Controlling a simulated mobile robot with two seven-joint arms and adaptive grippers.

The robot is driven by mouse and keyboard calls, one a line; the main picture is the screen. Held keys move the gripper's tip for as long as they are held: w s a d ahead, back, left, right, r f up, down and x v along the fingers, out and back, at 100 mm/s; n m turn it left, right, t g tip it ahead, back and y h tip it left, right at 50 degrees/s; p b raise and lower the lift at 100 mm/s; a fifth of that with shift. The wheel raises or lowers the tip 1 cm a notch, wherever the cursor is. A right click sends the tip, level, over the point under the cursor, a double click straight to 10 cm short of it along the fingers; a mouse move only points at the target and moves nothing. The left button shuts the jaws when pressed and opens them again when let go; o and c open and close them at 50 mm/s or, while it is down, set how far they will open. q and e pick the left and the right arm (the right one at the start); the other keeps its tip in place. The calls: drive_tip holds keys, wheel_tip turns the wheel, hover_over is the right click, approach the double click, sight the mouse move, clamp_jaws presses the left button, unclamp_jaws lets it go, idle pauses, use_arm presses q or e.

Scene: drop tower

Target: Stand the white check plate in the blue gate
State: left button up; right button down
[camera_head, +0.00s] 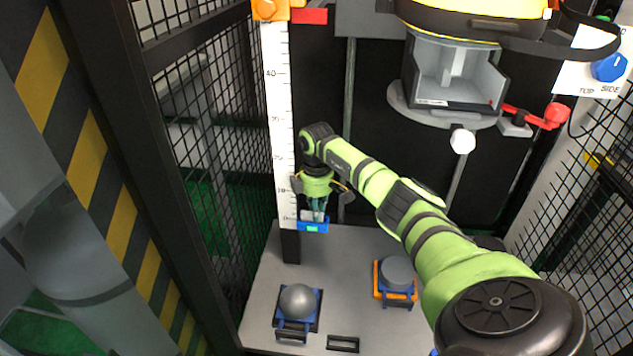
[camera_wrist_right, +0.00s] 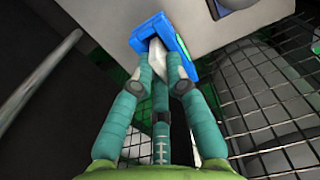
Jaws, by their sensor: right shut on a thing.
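The blue gate (camera_head: 313,228) is at the foot of the tall white height scale in the head view, with a green patch on its front. It also shows in the wrist view (camera_wrist_right: 181,42) as a blue U-shaped frame. My right gripper (camera_head: 318,208) is pointed down just above the gate, and its teal fingers show in the wrist view (camera_wrist_right: 160,80). It is shut on the white check plate (camera_wrist_right: 157,56), whose far end reaches between the gate's blue sides. I cannot tell whether the plate is seated. Fingers hide much of it. My left gripper is out of view.
On the grey table (camera_head: 262,285) are a grey ball on a blue stand (camera_head: 298,300) and a grey cylinder on an orange-and-blue stand (camera_head: 397,272). A grey open-fronted box (camera_head: 455,75) hangs upper right.

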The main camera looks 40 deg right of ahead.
drive_tip(key=shift+f, duration=0.15)
drive_tip(key=c, duration=1.2)
unclamp_jaws()
drive_tip(key=shift+o, duration=0.2)
wheel_tip(320, 180, up, 12)
